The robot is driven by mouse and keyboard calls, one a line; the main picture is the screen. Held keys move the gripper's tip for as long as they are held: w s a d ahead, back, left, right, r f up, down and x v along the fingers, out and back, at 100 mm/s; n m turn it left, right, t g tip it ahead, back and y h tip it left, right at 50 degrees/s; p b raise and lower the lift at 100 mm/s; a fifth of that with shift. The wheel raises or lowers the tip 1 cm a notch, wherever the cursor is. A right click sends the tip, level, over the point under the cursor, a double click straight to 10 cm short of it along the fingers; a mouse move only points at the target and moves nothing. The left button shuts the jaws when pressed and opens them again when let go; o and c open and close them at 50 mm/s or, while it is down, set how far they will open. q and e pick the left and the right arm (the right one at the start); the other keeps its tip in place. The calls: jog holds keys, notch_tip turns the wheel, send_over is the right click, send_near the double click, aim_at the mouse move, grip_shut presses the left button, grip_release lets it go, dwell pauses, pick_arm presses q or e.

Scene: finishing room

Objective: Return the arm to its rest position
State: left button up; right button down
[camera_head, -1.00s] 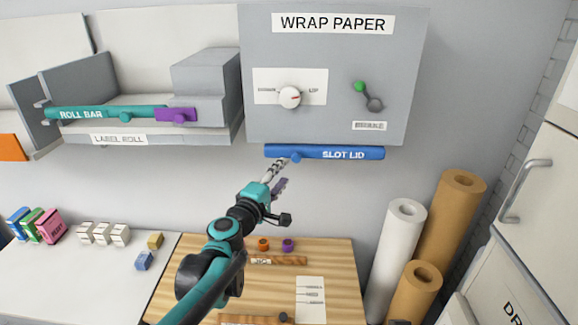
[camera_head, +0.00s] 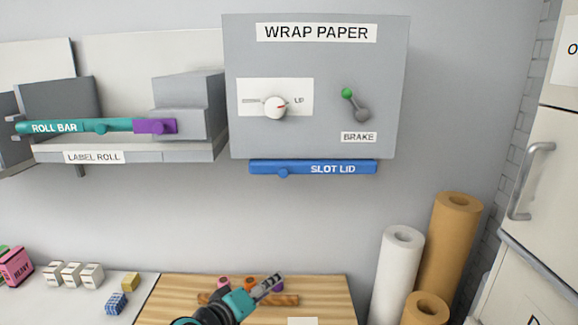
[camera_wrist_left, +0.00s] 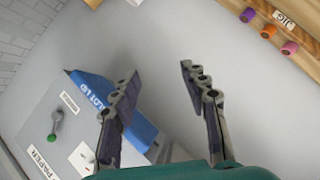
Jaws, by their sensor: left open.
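My left gripper (camera_head: 270,286) is low in the head view, in front of the wooden board and below the blue slot lid (camera_head: 312,168). In the left wrist view its two fingers (camera_wrist_left: 160,105) are spread apart with nothing between them. The slot lid (camera_wrist_left: 128,120) shows there behind the left finger, apart from the gripper as far as I can tell. The grey wrap paper box (camera_head: 315,60) is above the lid, with a dial (camera_head: 275,107) and a green-knobbed brake lever (camera_head: 355,104). My right gripper is not in view.
The wooden board (camera_head: 180,290) has a brown rack with coloured pegs, partly hidden by my arm. Paper rolls (camera_head: 455,245) stand at the right, beside a cabinet (camera_head: 530,170). A label roll shelf (camera_head: 130,152) with a teal bar is at the left. Small boxes (camera_head: 75,273) sit below it.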

pick_arm(q)
jog(key=s+a+f+m+g+y+b, duration=0.1)
jog(key=s+a+f+b, duration=0.3)
jog(key=f, duration=0.6)
jog(key=s+a+f+m+g+y+b, duration=0.2)
jog(key=s+f+b, duration=0.4)
jog(key=f, duration=0.5)
jog(key=s+a+f+m+g+y+b, duration=0.2)
jog(key=s+a+f+y+b, duration=0.2)
jog(key=f, duration=0.6)
jog(key=s+a+b, duration=0.1)
jog(key=s+a, duration=0.1)
jog(key=s, duration=0.1)
jog(key=shift+s+a+f+m, duration=0.15)
jog(key=shift+a+f+m, duration=0.1)
jog(key=shift+m, duration=0.05)
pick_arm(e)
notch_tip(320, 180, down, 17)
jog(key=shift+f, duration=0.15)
